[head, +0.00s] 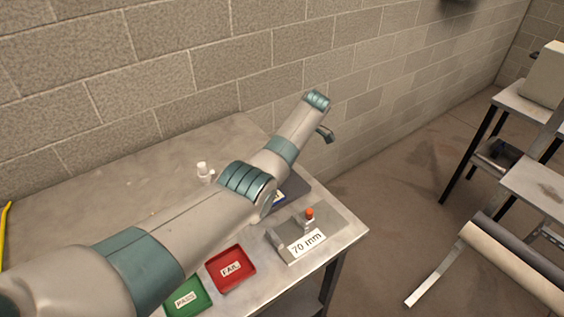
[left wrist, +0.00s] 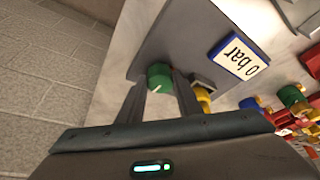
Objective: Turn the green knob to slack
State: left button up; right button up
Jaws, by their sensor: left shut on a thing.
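The green knob (left wrist: 159,75) has a pale pointer line and stands on a grey panel in the left wrist view. My left gripper (left wrist: 160,93) has its two fingers on either side of the knob and is shut on it. A blue-framed sign (left wrist: 239,57) reading "0 bar" lies on the panel beside it. In the head view my left arm crosses the table and hides the knob; only an edge of the grey panel (head: 295,189) shows. My right gripper is in neither view.
On the table (head: 120,190) are a red tray (head: 239,280), a green tray (head: 203,305), a "70 mm" block (head: 293,252) with an orange-topped part, and a small white fitting (head: 203,168). Yellow parts (left wrist: 203,97) sit close beside my fingers. A block wall stands behind.

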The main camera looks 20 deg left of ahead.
pick_arm(q)
jog(key=shift+r, duration=0.1)
jog(key=o, duration=1)
jog(key=shift+a, duration=0.1)
jog(key=shift+o, duration=0.2)
jog(key=v, duration=1.7)
jog(key=shift+r, duration=0.2)
